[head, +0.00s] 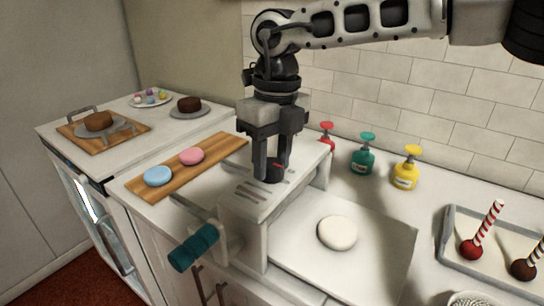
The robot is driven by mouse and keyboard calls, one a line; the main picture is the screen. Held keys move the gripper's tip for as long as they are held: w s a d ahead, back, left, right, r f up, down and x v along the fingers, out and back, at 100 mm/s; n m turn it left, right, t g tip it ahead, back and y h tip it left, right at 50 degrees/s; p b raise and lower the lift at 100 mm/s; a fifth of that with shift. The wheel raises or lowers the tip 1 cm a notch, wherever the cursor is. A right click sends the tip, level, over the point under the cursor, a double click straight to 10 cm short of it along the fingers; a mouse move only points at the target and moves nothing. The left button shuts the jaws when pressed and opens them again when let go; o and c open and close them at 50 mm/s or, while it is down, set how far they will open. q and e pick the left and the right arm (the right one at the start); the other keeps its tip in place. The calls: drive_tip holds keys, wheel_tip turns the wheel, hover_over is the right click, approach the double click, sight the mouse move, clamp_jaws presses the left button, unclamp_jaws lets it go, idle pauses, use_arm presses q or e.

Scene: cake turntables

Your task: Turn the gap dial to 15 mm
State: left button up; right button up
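The gap dial (272,174) is a small black knob with a red mark, on top of the white dough-sheeter housing (245,203). My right gripper (273,169) points down from above with one finger on each side of the dial. No gap shows between the fingertips and the knob, so it looks shut on it. The fingers partly hide the dial, and its scale cannot be read. My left gripper is not in view.
A teal crank handle (193,248) sticks out at the machine's front left. A white dough disc (337,232) lies on the sheeter's right bed (385,255). Pump bottles (363,157) stand behind. A wooden board (215,156) with blue and pink discs is at left, a cake-pop tray (448,238) at right.

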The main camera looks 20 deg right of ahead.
drive_tip(key=n, duration=0.4)
drive_tip(key=shift+n, duration=0.3)
drive_tip(key=shift+w+r+n+h, duration=0.1)
drive_tip(key=shift+n+h, duration=0.2)
drive_tip(key=shift+n, duration=1.8)
drive_tip(key=o, duration=1)
drive_tip(key=shift+c, duration=0.2)
